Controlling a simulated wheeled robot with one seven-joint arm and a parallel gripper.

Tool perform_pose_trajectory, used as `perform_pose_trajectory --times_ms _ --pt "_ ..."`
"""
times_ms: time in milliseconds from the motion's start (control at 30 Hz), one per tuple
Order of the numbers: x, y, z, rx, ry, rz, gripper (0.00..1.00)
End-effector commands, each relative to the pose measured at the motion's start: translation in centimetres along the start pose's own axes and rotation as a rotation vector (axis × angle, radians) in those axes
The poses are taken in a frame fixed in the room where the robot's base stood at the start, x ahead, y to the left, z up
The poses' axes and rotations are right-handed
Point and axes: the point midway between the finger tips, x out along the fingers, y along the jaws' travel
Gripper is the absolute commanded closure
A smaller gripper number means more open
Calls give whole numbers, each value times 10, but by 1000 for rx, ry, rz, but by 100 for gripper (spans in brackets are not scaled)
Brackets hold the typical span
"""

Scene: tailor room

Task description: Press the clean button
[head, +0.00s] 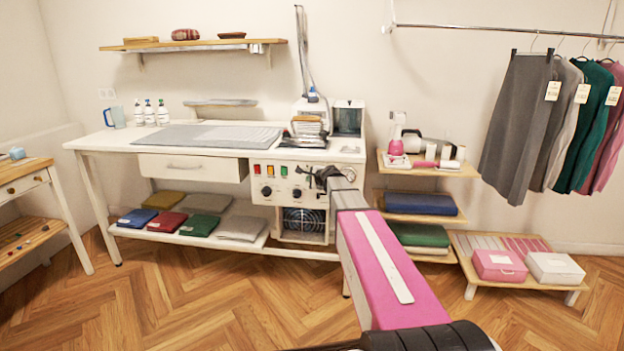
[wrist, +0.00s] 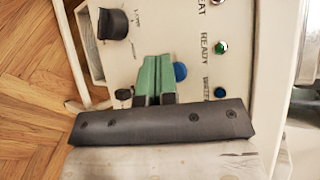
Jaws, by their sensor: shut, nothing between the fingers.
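The ironing station's control panel (head: 284,183) is on the front of the white table; in the wrist view the panel (wrist: 147,35) fills the upper middle, turned sideways. A round blue button (wrist: 180,71) sits there, just right of my gripper's green fingers and partly hidden by them. No label reading "clean" is visible. My gripper (wrist: 157,58) is shut and empty, close in front of the panel; I cannot tell whether it touches. In the head view my gripper (head: 320,176) is small and dark at the panel's right part.
A black knob (wrist: 113,24) and indicator lights marked READY (wrist: 221,47) and WATER (wrist: 220,93) are near the fingers. The iron (head: 309,122) stands on the table above. Shelves with folded cloth (head: 420,203) are to the right. The wooden floor in front is clear.

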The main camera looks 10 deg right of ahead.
Motion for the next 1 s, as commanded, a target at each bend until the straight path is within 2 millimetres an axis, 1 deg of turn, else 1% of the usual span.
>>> perform_pose_trajectory --times_ms 433,1000 --pt "-4 3 3 0 0 0 100" --pt "-38 27 27 0 0 0 100"
